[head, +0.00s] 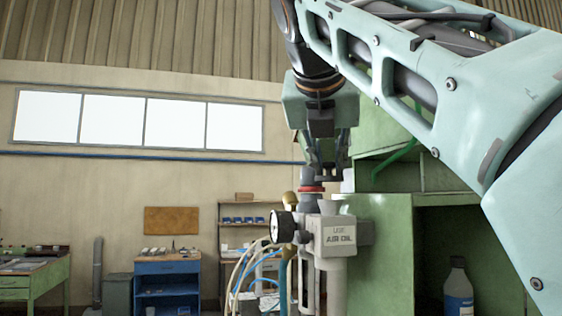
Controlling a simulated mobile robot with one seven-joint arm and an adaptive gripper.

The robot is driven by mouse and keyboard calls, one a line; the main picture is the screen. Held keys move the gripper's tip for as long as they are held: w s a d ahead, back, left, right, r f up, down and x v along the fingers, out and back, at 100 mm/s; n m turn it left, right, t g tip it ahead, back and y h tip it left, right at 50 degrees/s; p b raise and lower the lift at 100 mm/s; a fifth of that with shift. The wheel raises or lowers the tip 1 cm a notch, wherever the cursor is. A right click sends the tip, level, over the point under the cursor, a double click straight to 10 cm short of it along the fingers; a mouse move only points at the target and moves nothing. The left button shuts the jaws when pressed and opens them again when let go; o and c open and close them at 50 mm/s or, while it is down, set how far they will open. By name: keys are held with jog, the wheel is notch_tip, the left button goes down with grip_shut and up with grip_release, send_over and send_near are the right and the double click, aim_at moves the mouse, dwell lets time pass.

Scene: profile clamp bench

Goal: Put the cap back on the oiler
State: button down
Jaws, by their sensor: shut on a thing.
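The oiler (336,238) is the light grey block with an "USE AIR OIL" label, right of centre in the head view, with a pale bowl below it. My gripper (327,168) points down just above the oiler's top and is shut on a small dark piece, which I take to be the cap (328,176). The cap is small and partly covered by the fingers. I cannot tell whether it touches the oiler.
A grey knob with a red ring (311,189) stands close left of the fingertips, above a round gauge (283,226). Hoses (248,272) hang at the left. The green machine housing (380,250) is close on the right, with a bottle (458,290) in its recess.

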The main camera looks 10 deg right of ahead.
jog(key=shift+f+b, duration=0.3)
jog(key=shift+f, duration=0.05)
jog(key=shift+f+b, duration=0.7)
jog(key=shift+f, duration=0.1)
jog(key=shift+f+p, duration=0.25)
jog(key=shift+p, duration=0.45)
dwell(2.5)
jog(key=c, duration=1.8)
grip_release()
jog(key=shift+o, duration=0.3)
jog(key=o, duration=0.4)
